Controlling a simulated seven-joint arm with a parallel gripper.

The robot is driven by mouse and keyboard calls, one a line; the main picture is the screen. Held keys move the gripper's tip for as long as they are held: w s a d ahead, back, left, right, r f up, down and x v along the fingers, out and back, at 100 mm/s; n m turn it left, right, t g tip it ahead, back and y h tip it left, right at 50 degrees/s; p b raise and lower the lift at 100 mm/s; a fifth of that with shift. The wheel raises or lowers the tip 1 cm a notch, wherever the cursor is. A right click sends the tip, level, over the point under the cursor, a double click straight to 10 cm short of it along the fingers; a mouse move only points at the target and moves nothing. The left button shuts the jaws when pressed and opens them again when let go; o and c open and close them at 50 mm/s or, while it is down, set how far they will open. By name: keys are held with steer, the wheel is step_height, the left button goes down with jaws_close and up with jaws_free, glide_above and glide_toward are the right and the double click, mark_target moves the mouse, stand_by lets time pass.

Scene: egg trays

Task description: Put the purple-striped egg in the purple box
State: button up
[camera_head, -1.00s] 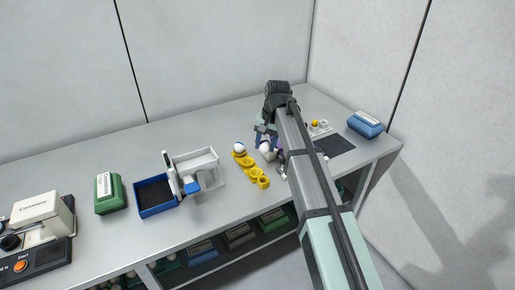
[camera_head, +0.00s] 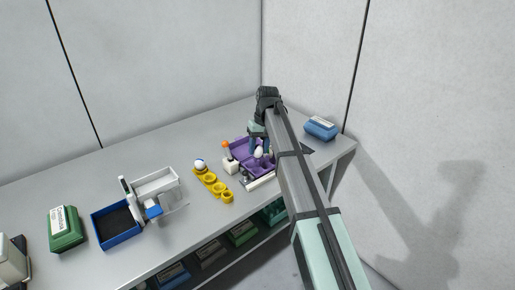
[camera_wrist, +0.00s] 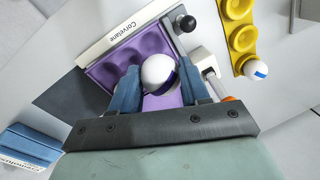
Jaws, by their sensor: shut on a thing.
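My gripper (camera_wrist: 160,88) is shut on a white egg (camera_wrist: 158,71) with a purple-blue stripe, held between its two blue fingers. In the wrist view the egg appears over the open purple box (camera_wrist: 105,76), which has round hollows and a white label strip. Whether the egg touches the box floor cannot be told. In the head view the purple box (camera_head: 240,147) stands open on the table, right of the yellow tray. My gripper (camera_head: 258,145) and the egg (camera_head: 258,153) are at the box, partly covered by my arm.
A yellow egg tray (camera_head: 213,185) holds a white egg with a blue stripe (camera_head: 200,163) at one end. A white block (camera_head: 230,166) and an orange knob (camera_head: 226,144) stand beside the box. A closed blue box (camera_head: 321,128) lies to the right. Clear table lies behind.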

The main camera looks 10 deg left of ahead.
steer(key=shift+n, duration=0.5)
steer(key=shift+f, duration=0.1)
steer(key=shift+f, duration=3.8)
steer(key=shift+f, duration=0.25)
steer(key=o, duration=0.7)
steer(key=shift+o, duration=0.2)
steer(key=shift+r, duration=0.15)
step_height(320, 180, up, 13)
steer(key=w+d, duration=0.1)
steer(key=d, duration=0.1)
steer(key=shift+r, duration=0.15)
